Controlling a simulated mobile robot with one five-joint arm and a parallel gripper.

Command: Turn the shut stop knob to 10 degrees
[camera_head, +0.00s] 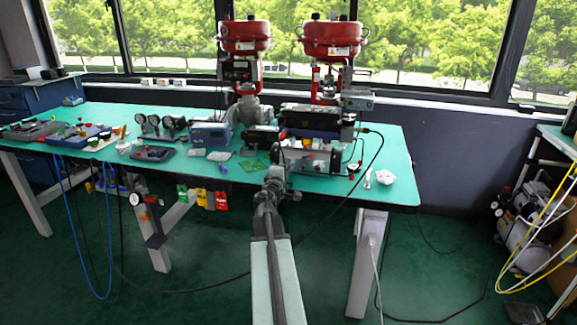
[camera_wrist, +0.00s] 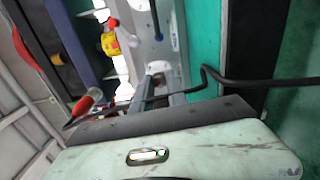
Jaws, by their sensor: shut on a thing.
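The valve positioner unit (camera_head: 305,158) stands at the front edge of the green table, a silver box with small coloured parts on it. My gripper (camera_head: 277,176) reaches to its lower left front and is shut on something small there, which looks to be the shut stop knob. The knob is hidden behind my gripper in the head view, and its angle cannot be read. A red-tipped part (camera_wrist: 82,104) shows at the left.
Two red-topped valve actuators (camera_head: 244,38) (camera_head: 333,38) stand behind the unit. A blue box (camera_head: 209,134), gauges (camera_head: 160,124) and trays lie to the left on the table (camera_head: 398,150). A black cable (camera_head: 372,150) runs right of the unit. A white item (camera_head: 385,177) lies near the right edge.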

